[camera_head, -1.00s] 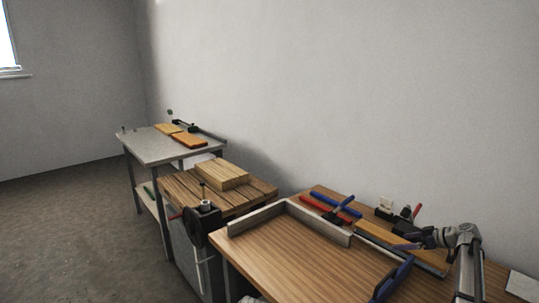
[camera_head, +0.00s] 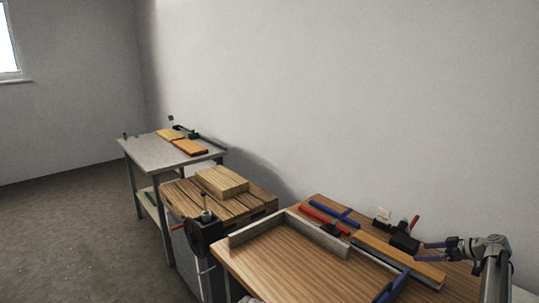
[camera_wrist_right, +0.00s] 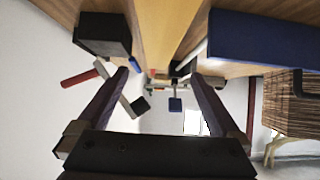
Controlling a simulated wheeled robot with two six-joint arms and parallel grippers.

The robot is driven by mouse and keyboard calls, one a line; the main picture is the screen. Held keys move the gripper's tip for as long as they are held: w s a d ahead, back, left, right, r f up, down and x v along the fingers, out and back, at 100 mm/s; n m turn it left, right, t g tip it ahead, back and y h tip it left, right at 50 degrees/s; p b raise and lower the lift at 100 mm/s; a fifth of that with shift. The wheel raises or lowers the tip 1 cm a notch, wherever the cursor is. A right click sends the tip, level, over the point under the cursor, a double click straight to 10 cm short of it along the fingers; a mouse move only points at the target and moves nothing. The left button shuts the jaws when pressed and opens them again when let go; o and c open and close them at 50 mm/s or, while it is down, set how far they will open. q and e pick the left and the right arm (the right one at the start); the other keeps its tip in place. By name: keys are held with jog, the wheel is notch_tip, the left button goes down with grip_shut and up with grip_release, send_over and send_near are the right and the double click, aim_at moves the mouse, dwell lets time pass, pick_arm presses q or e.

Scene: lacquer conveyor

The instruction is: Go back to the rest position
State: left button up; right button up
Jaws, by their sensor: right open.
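My right gripper (camera_head: 424,251) comes in from the right in the head view, over the right end of the wooden bench (camera_head: 290,262). Its two blue-purple fingers are apart, with nothing visible between them. They are close to the end of a wooden strip (camera_head: 385,249) and a black clamp with a red handle (camera_head: 405,237). In the right wrist view the open fingers (camera_wrist_right: 160,80) reach toward a blurred background, with the strip (camera_wrist_right: 165,25) above them. Whether the fingers touch anything I cannot tell.
A grey L-shaped fence (camera_head: 318,238) edges the bench. Red and blue bars (camera_head: 338,213) lie behind it. A pallet-topped stand (camera_head: 190,197) carries wooden blocks (camera_head: 222,181). A grey table (camera_head: 150,150) with orange boards stands farther back. The floor at left is clear.

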aim_at(398, 255)
pick_arm(q)
notch_tip(398, 255, down, 6)
jog(key=b, duration=0.5)
pick_arm(e)
jog(key=x, duration=1)
jog(key=shift+d+f, duration=0.15)
jog(key=shift+f, duration=0.2)
jog(key=r+p, duration=0.2)
jog(key=r, duration=0.1)
jog(key=r+p, duration=0.1)
jog(key=p, duration=0.1)
jog(key=shift+s+d+r, duration=0.25)
jog(key=shift+s+d, duration=0.1)
jog(key=s+d, duration=0.3)
jog(key=s, duration=0.1)
jog(key=s+d, duration=0.4)
jog(key=s, duration=0.1)
jog(key=s+d, duration=0.4)
jog(key=shift+s+d+f, duration=0.15)
jog(key=shift+d+f, duration=0.05)
pick_arm(q)
notch_tip(398, 255, up, 8)
jog(key=p, duration=0.3)
jog(key=shift+p, duration=0.4)
pick_arm(e)
jog(key=a+r, duration=0.4)
jog(key=a, duration=0.4)
jog(key=shift+a, duration=0.35)
pick_arm(q)
jog(key=shift+f, duration=0.1)
